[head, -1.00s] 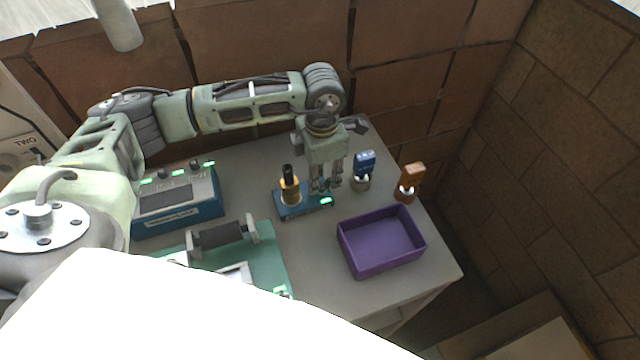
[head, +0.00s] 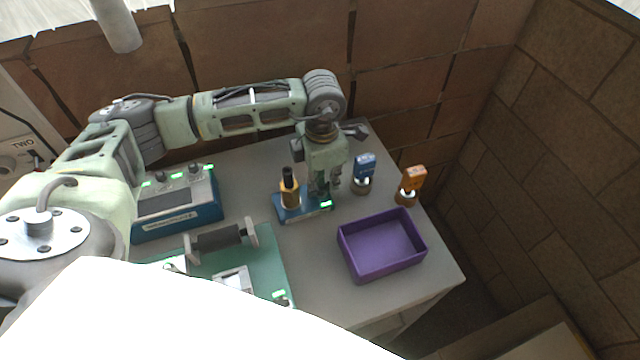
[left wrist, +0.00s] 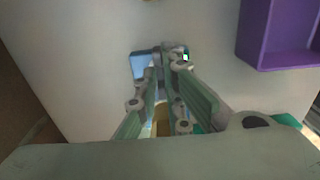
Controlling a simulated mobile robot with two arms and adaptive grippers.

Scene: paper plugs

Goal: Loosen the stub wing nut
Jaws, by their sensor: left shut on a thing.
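A small blue base (head: 288,216) with a lit green patch stands on the table and carries a brass and black post (head: 290,190). My left gripper (head: 326,194) points down at the right end of this base, just beside the post. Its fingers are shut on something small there. The fingers cover the stub wing nut, so I cannot make out its shape or angle. In the left wrist view the fingertips (left wrist: 166,58) are close together over part of the blue base (left wrist: 143,66). My right gripper is not in view.
A purple open box (head: 382,272) stands to the front right. A blue-tagged piece (head: 364,166) and an orange-tagged piece (head: 413,178) stand behind it. A blue control box (head: 180,218) and a green board with a roller (head: 220,237) are at left. A brick wall rises behind.

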